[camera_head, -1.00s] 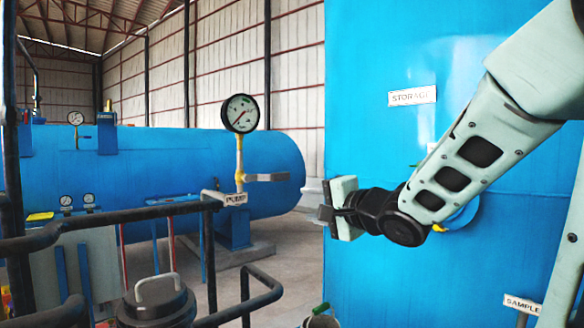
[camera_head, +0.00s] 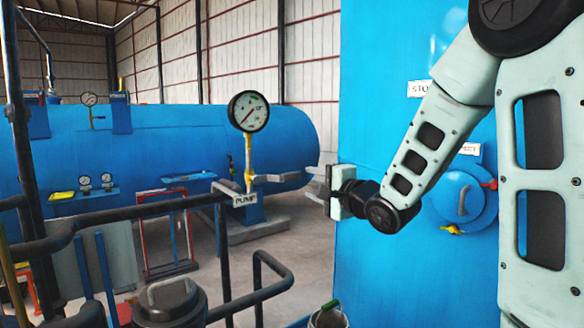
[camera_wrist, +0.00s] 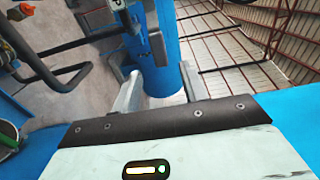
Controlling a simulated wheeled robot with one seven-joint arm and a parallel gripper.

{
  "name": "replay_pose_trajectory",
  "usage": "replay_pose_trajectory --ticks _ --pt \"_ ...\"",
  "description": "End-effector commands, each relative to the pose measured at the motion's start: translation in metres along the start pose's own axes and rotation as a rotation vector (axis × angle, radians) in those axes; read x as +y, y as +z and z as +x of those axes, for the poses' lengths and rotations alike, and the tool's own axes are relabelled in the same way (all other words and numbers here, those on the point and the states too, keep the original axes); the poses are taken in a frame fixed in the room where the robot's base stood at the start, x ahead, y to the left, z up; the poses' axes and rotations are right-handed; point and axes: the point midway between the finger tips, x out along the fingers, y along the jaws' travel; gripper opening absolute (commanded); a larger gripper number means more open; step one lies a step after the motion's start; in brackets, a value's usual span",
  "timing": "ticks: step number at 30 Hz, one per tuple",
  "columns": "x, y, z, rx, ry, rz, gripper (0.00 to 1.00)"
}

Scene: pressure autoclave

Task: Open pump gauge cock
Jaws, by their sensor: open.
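The round pump gauge (camera_head: 248,111) has a white face and stands on a yellow pipe (camera_head: 248,152) above the PUMP label (camera_head: 245,200). The cock's grey lever (camera_head: 284,178) sticks out level to the right from the foot of that pipe. My gripper (camera_head: 312,180) is just right of the lever's end in the head view, pointing left. Its jaws are open and hold nothing. Whether a finger touches the lever cannot be told. In the wrist view, the two fingers of my gripper (camera_wrist: 160,92) stand apart in front of a blue cylinder (camera_wrist: 166,62).
Dark railings (camera_head: 120,214) run along the front left. The blue storage tank (camera_head: 375,270) stands right behind my arm. A long blue vessel (camera_head: 170,150) lies at the back. A bucket with a green-gripped handle (camera_head: 328,317) is at the bottom. Open floor (camera_head: 290,240) lies between vessel and tank.

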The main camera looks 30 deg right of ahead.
Motion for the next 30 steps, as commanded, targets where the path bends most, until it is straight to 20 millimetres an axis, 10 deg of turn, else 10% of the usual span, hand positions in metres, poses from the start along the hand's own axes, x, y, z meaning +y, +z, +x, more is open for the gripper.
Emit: replay_pose_trajectory --ticks 12,27,30 --pt "-0.001 0.001 0.076 -0.002 0.001 0.002 0.44" --pt "0.002 0.001 0.091 0.000 0.001 0.000 0.44" --pt "0.001 0.001 0.091 0.000 0.001 0.000 0.16"
